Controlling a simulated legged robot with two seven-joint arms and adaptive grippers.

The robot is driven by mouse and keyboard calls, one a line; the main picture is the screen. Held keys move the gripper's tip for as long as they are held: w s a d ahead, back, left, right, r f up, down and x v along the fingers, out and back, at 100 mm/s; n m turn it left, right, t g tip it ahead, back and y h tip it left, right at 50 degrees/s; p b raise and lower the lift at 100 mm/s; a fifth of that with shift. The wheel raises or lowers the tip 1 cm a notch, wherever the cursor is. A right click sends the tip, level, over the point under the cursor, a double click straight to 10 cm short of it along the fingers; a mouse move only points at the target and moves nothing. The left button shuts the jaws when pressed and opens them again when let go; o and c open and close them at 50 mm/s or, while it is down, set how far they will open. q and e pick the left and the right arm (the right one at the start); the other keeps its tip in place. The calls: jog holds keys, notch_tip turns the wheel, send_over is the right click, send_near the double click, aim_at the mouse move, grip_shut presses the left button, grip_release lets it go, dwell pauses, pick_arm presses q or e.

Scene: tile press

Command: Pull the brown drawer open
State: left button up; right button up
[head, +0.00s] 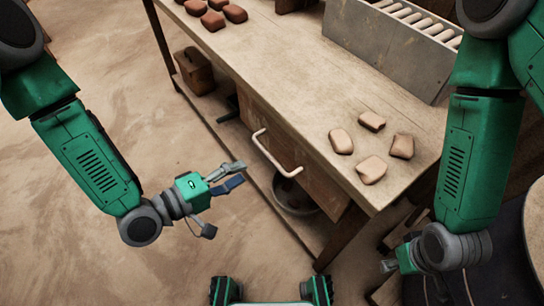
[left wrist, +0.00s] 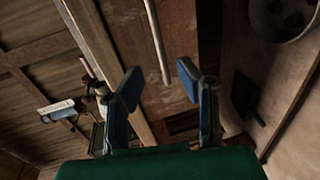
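The brown drawer (head: 310,176) is under the table top and carries a pale bar handle (head: 268,154) on its front. In the left wrist view the handle (left wrist: 158,45) runs down from the top edge, ahead of the fingers. My left gripper (head: 236,175) is open, to the left of the handle and apart from it. Its two blue-padded fingers (left wrist: 159,85) have nothing between them. My right gripper (head: 388,266) is low at the right, beside the table's near end; its fingers are mostly hidden by its own wrist.
The wooden table (head: 300,75) bears several light tiles (head: 372,169) near its front corner, several darker tiles (head: 214,20) at the far end, and a grey tray (head: 385,45) of pale bars. A lower shelf holds a bowl (head: 296,195) and a brown box (head: 194,70). The floor at left is clear.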

aim_at(271, 156)
pick_arm(q)
jog(key=b+x, duration=0.2)
jog(key=x, duration=0.7)
jog(key=shift+w+d+f, duration=0.1)
jog(key=shift+w+d, duration=0.05)
jog(key=shift+d, duration=0.15)
jog(key=shift+a, duration=0.1)
jog(key=shift+c, duration=0.8)
grip_shut()
